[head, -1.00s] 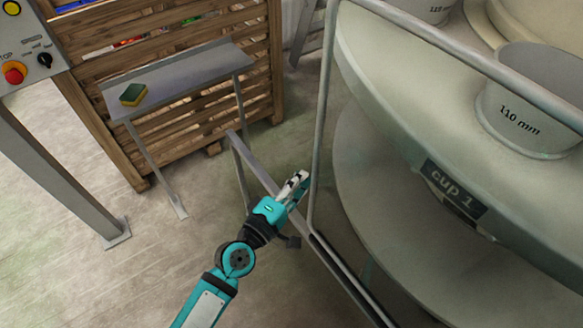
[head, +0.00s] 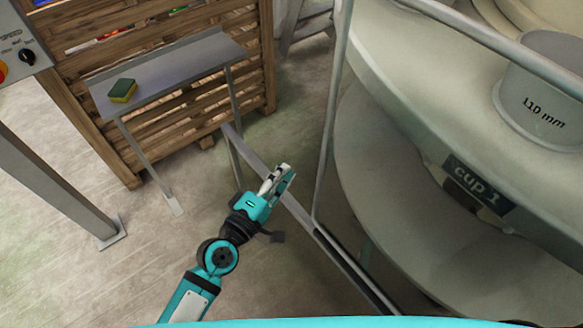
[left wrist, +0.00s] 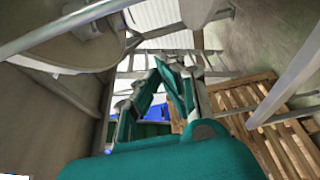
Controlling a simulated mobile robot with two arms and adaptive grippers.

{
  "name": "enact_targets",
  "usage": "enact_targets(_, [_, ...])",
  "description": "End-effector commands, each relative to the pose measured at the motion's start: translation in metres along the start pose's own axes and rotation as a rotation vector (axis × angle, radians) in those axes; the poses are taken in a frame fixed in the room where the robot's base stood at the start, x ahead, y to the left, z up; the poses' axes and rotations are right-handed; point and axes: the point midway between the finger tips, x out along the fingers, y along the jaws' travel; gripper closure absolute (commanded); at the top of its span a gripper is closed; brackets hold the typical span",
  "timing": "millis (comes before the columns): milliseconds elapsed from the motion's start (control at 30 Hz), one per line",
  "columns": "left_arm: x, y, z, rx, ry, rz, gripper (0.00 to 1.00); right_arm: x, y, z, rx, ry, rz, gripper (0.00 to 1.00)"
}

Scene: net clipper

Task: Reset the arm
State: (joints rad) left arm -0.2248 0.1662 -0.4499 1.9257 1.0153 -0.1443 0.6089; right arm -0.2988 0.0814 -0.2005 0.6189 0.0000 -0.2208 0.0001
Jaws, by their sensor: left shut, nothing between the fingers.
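My left arm comes in from the bottom left of the head view. Its teal and white left gripper (head: 278,178) is shut and empty, held in the air beside the grey metal frame rail (head: 290,200). In the left wrist view the left gripper (left wrist: 172,68) shows its fingers drawn together at the tips with nothing between them. My right gripper shows in neither view.
The large round machine marked "cup 1" (head: 478,184) fills the right, behind a metal guard bar (head: 335,120). A grey shelf (head: 185,72) with a green and yellow sponge (head: 123,90) stands before a wooden crate (head: 75,105). A control panel (head: 20,40) is top left. Floor at lower left is clear.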

Motion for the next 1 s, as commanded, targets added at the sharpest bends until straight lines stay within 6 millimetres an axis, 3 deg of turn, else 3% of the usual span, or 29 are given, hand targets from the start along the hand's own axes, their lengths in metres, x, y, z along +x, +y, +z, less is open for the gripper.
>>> enact_targets(133, [-0.033, -0.003, 0.000, 0.001, -0.001, 0.000, 1.00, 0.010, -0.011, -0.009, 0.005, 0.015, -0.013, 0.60])
enact_targets(300, [-0.056, -0.001, -0.001, 0.000, 0.001, 0.002, 1.00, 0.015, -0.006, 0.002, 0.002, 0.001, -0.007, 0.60])
enact_targets(600, [-0.066, 0.002, -0.001, 0.000, 0.002, 0.004, 1.00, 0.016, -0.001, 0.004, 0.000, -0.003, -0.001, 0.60])
enact_targets(700, [-0.066, -0.005, -0.003, 0.012, 0.006, -0.010, 1.00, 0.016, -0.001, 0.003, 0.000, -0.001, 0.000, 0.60])
enact_targets(767, [-0.065, -0.019, -0.006, 0.039, 0.013, -0.037, 1.00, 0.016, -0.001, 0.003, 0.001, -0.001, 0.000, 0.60])
enact_targets(867, [-0.066, -0.063, -0.016, 0.122, 0.030, -0.125, 1.00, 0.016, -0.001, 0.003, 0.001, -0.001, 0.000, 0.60])
enact_targets(1000, [-0.079, -0.152, -0.034, 0.293, 0.037, -0.313, 1.00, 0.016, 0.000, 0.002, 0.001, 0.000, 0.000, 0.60])
